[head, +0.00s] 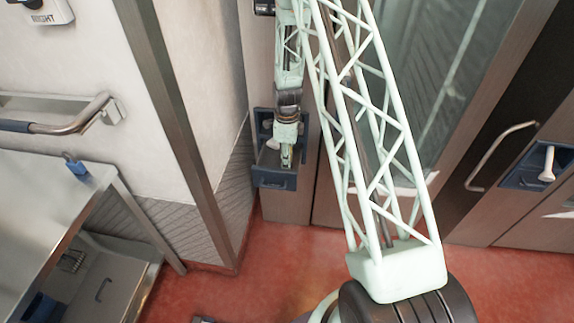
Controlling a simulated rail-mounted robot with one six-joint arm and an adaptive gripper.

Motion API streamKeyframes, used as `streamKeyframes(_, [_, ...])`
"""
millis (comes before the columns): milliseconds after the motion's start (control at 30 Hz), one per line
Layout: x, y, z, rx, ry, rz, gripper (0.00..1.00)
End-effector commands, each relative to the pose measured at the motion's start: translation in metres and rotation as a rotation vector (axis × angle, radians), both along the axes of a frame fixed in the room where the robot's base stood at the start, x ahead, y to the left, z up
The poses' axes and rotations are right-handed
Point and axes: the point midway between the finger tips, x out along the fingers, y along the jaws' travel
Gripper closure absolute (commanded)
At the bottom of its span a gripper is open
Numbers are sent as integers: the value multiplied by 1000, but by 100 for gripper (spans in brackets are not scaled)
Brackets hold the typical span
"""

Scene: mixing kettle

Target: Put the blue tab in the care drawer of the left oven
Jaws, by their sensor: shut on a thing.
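My gripper (287,160) points down into the open blue care drawer (276,182) at the foot of the left oven. Its fingertips are inside or just above the drawer, near its front wall. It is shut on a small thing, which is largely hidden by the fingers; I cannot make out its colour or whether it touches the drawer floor. I do not see a blue tab clearly in the drawer.
A whitish knob-like part (267,124) shows beside my gripper at the drawer. At right, another blue drawer (520,172) holds a white piece (547,165). A small blue item (75,165) sits on the steel table (60,205) at left. The red floor (285,250) is mostly clear.

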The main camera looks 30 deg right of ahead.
Motion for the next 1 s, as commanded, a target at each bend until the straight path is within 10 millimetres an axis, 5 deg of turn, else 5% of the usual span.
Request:
streamKeyframes(200, [0,0,-16,1,1,0,90])
streamKeyframes(700, [0,0,-20,0,0,0,90])
streamKeyframes(733, [0,0,-20,0,0,0,79])
streamKeyframes(867, [0,0,-19,0,0,0,68])
streamKeyframes(1000, [0,0,-19,0,0,0,66])
